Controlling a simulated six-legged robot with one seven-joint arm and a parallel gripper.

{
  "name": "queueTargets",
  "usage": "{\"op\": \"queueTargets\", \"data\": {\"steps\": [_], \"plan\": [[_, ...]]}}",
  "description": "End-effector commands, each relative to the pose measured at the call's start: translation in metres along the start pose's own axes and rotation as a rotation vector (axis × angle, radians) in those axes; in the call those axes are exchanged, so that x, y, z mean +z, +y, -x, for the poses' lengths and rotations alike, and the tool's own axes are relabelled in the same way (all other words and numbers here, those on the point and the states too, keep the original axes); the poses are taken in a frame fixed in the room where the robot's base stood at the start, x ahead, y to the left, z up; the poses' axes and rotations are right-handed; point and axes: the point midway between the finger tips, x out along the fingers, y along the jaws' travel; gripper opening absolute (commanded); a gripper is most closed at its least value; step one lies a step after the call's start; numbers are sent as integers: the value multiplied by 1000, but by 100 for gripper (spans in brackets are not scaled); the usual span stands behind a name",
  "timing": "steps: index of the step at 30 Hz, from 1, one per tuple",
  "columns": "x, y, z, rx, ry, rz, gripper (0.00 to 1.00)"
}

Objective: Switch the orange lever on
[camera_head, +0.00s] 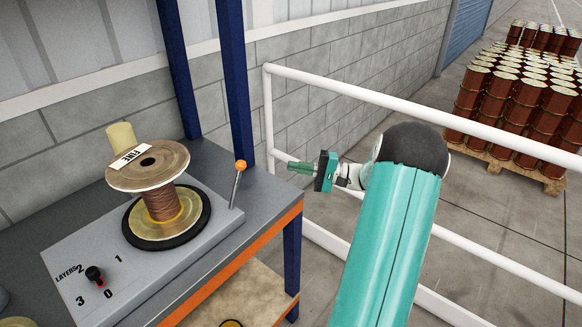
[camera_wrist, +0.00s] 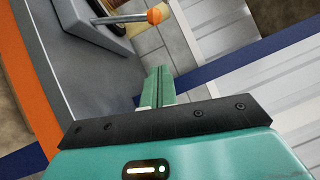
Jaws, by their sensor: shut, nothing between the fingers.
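The orange lever (camera_head: 238,168) is a thin metal rod with an orange ball on top. It stands at the right end of the grey machine base and leans slightly right in the head view. Its orange ball (camera_wrist: 156,14) and rod also show at the top of the wrist view. My gripper (camera_head: 290,167) is shut and empty, its green fingers pointing left, to the right of the lever and apart from it. In the wrist view the closed fingers (camera_wrist: 158,84) sit below the ball, with a gap between.
The grey base (camera_head: 185,255) carries a wire spool (camera_head: 163,203) and a layers dial (camera_head: 95,274) on a workbench. A blue post (camera_head: 235,80) rises behind the lever. A white railing (camera_head: 330,84) runs near my arm. Barrels (camera_head: 520,100) stand far right.

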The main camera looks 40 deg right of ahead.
Motion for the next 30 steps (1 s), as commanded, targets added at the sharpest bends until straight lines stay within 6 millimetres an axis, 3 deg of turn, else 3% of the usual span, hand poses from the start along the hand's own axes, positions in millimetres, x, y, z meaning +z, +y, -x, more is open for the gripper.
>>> {"op": "queueTargets", "data": {"steps": [12,19,30], "plan": [[3,0,-83,1,-4,-1,0],[25,0,-102,1,-2,-1,0],[29,0,-106,1,-1,-1,0]]}}
